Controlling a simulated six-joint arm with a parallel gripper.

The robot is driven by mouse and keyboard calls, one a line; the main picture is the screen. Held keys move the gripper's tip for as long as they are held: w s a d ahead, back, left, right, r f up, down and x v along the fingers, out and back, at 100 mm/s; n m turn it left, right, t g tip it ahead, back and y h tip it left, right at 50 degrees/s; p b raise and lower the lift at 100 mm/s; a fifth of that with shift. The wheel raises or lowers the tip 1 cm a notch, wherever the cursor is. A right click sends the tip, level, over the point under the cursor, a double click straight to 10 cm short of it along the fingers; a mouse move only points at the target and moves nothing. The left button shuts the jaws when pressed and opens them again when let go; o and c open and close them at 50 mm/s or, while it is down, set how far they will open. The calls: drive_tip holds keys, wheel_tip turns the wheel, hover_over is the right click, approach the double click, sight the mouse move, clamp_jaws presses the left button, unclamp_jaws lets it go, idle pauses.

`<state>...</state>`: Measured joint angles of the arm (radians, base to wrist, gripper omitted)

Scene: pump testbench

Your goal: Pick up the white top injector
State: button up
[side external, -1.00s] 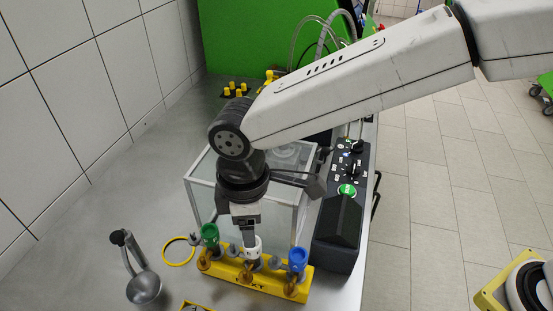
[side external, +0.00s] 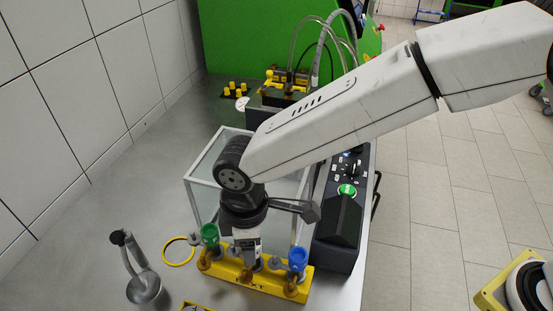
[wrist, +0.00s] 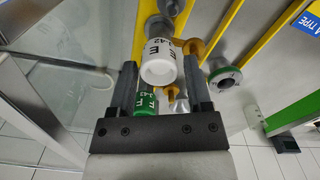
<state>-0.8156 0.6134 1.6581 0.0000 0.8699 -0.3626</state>
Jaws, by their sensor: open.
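The white top injector (wrist: 159,66) shows in the wrist view, marked with dark lettering. It lies between the two dark fingers of my gripper (wrist: 163,68), which are open on either side with a gap to it. In the side view my gripper (side external: 247,256) is lowered over the middle of the yellow rack (side external: 258,284) and hides most of the white injector. The green-topped injector (side external: 209,235) is to the left in the rack, and the blue-topped one (side external: 298,260) to the right.
A clear box with a metal frame (side external: 190,205) stands behind the rack. A black control box with a green button (side external: 346,190) is to the right. A metal ladle (side external: 143,287) and a yellow ring (side external: 178,251) lie to the left.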

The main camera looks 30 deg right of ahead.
drive_tip(key=shift+f, duration=1.2)
drive_tip(key=shift+r, duration=0.1)
clamp_jaws()
